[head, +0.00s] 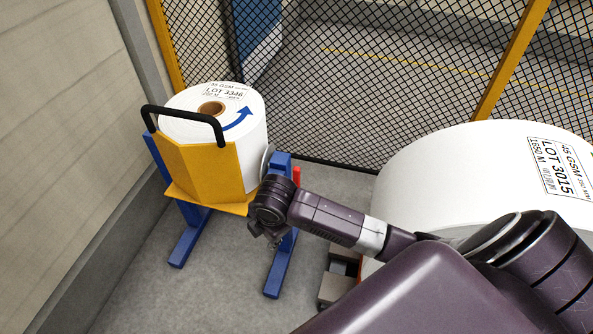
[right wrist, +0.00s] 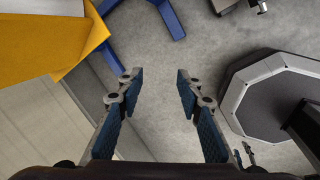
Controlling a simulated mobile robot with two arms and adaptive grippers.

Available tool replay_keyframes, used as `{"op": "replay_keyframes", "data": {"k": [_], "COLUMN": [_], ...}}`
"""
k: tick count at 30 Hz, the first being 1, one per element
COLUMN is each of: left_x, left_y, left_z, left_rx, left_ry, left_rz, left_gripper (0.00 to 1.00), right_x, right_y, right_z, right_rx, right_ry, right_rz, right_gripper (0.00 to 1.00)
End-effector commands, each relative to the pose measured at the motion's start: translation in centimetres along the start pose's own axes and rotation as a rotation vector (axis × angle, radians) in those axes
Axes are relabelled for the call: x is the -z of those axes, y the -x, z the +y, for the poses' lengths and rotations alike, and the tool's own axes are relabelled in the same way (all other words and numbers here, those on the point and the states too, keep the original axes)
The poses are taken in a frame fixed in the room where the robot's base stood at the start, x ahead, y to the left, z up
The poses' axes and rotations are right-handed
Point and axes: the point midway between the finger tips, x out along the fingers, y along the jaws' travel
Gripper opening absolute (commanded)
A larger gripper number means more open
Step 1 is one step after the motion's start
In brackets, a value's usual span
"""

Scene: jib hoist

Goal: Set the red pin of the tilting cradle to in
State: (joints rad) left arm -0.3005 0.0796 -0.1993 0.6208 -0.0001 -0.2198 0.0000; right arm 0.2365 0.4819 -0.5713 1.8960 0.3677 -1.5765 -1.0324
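The tilting cradle is a yellow holder (head: 206,172) with a black handle bar (head: 182,112), on a blue stand (head: 279,262). It holds a white roll (head: 238,112) marked LOT 3346, standing upright. The red pin (head: 297,175) shows as a small upright red piece at the stand's right side, just behind my right arm; its lower part is hidden. My right gripper (head: 270,238) points down in front of the stand's right leg. In the right wrist view its fingers (right wrist: 155,80) are apart with bare floor between them; the yellow holder (right wrist: 50,35) is upper left. My left gripper is not in view.
A large white roll (head: 450,175) marked LOT 3015 lies to the right. A black mesh fence (head: 370,70) with yellow posts stands behind. A pale wall (head: 60,140) is close on the left. Grey floor (head: 225,270) is clear between the stand's legs.

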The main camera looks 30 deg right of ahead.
Motion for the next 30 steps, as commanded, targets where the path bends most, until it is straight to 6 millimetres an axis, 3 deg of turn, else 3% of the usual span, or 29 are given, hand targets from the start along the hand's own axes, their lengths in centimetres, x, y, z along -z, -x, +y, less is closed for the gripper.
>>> {"op": "replay_keyframes", "data": {"k": [1,6,12,15,19,30], "left_x": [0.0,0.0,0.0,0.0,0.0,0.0], "left_y": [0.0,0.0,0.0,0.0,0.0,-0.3], "left_z": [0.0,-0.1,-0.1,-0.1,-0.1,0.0], "left_rx": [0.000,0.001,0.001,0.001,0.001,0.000], "left_ry": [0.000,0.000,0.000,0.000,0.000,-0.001], "left_rz": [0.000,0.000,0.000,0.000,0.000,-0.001], "left_gripper": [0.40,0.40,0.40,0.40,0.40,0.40], "right_x": [-2.0,-8.8,-15.7,-17.4,-18.2,-19.6], "right_y": [0.1,0.8,2.7,3.4,3.1,-2.1], "right_z": [2.0,6.9,10.6,11.4,11.5,11.2], "right_rx": [0.002,0.054,0.121,0.140,0.151,0.149], "right_ry": [0.093,0.384,0.576,0.619,0.638,0.638], "right_rz": [-0.042,-0.154,-0.239,-0.256,-0.261,-0.260], "right_gripper": [0.33,0.33,0.33,0.33,0.33,0.33]}}
